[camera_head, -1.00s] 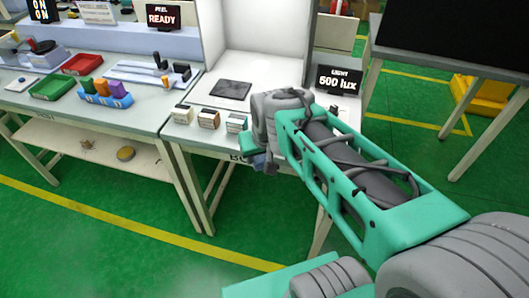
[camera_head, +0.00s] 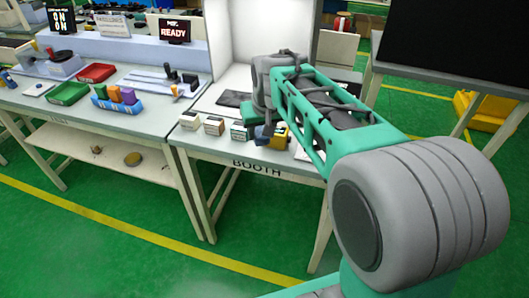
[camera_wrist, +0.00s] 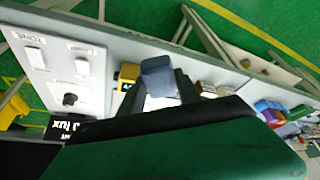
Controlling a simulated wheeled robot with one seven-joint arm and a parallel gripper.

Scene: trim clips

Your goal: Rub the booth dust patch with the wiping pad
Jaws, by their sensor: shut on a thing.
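My gripper (camera_head: 263,132) is over the front part of the booth table (camera_head: 226,146), close to the row of small boxes. In the wrist view its dark fingers (camera_wrist: 160,88) are closed on a blue-grey block, which looks like the wiping pad (camera_wrist: 158,77). In the head view my gripper and wrist mostly hide the pad. A dark flat square (camera_head: 234,98) lies on the booth top, left of my wrist and partly covered by it. I cannot make out the dust patch in either view.
Small boxes (camera_head: 214,125) stand along the booth's front edge. A yellow object (camera_head: 279,136) stands just right of my gripper; it also shows in the wrist view (camera_wrist: 128,74). A panel with switches and a knob (camera_wrist: 60,72) lies beyond it.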

